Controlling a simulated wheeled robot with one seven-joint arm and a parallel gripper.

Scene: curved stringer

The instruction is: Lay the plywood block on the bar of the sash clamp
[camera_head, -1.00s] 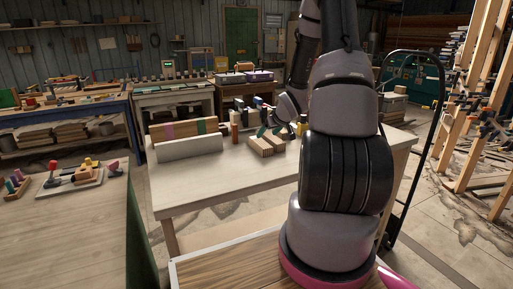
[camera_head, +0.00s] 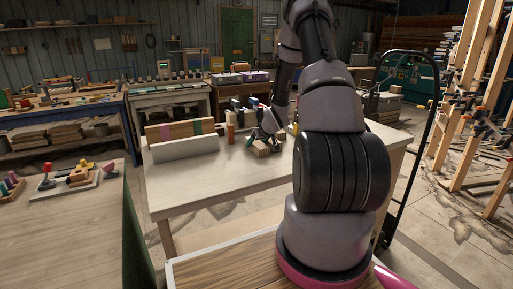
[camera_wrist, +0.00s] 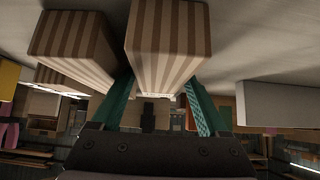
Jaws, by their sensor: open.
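Two striped plywood blocks lie on the pale workbench; one plywood block (camera_wrist: 167,45) is at the centre of the wrist view, the other block (camera_wrist: 75,48) is to its left. In the head view my gripper (camera_head: 257,139) is low at the blocks (camera_head: 264,151) and partly covers them. My gripper (camera_wrist: 160,98) is open, with a green finger on each side of the central block's near end. I cannot tell whether the fingers touch it. I cannot make out the sash clamp with certainty.
A white board (camera_head: 185,147) stands on the workbench (camera_head: 215,175) left of the blocks, with a wooden piece with coloured bands (camera_head: 172,130) behind it. A small orange-brown upright piece (camera_head: 230,133) stands close to my gripper. The bench front is clear.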

